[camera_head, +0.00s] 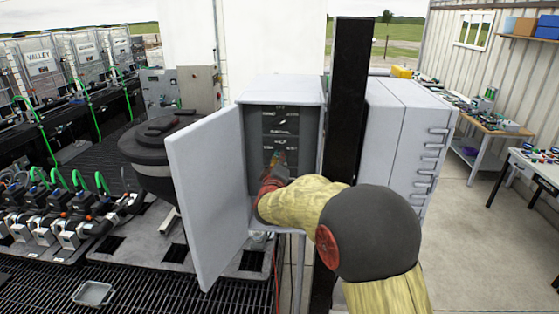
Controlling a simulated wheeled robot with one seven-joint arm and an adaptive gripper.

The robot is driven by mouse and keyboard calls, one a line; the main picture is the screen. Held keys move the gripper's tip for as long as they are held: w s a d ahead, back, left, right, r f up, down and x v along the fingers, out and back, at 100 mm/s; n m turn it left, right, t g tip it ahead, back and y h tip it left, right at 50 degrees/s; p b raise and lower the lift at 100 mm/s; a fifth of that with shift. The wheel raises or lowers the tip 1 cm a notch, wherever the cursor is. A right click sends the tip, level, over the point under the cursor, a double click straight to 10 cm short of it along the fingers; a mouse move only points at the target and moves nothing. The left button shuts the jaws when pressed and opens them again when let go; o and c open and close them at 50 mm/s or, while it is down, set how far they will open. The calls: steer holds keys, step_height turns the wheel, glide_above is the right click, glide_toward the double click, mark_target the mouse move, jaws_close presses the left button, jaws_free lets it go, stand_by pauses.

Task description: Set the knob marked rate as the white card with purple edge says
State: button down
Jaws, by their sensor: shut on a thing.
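My gripper (279,162) reaches into an open grey cabinet (283,92) in the middle of the view. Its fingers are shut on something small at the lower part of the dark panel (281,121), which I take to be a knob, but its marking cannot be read. The panel shows several rows of small, pale details, too small to make out. My arm covers the lower right of the cabinet opening. I cannot make out a white card with a purple edge.
The cabinet's door (208,200) stands open to the left of my arm. A black post (349,100) rises just right of the cabinet, with closed grey cabinets (405,135) beyond it. A dark round tank (160,150) stands left. Open floor lies at the right.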

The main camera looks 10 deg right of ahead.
steer(key=shift+f+m+b, duration=0.15)
steer(key=shift+m+b, duration=0.15)
steer(key=shift+b, duration=0.1)
steer(key=m+b, duration=1.7)
steer(key=m, duration=0.6)
steer(key=shift+f, duration=0.1)
steer(key=shift+a+m, duration=0.1)
steer(key=shift+m, duration=0.2)
steer(key=c, duration=1.9)
jaws_free()
steer(key=shift+o, duration=0.3)
steer(key=shift+r, duration=0.2)
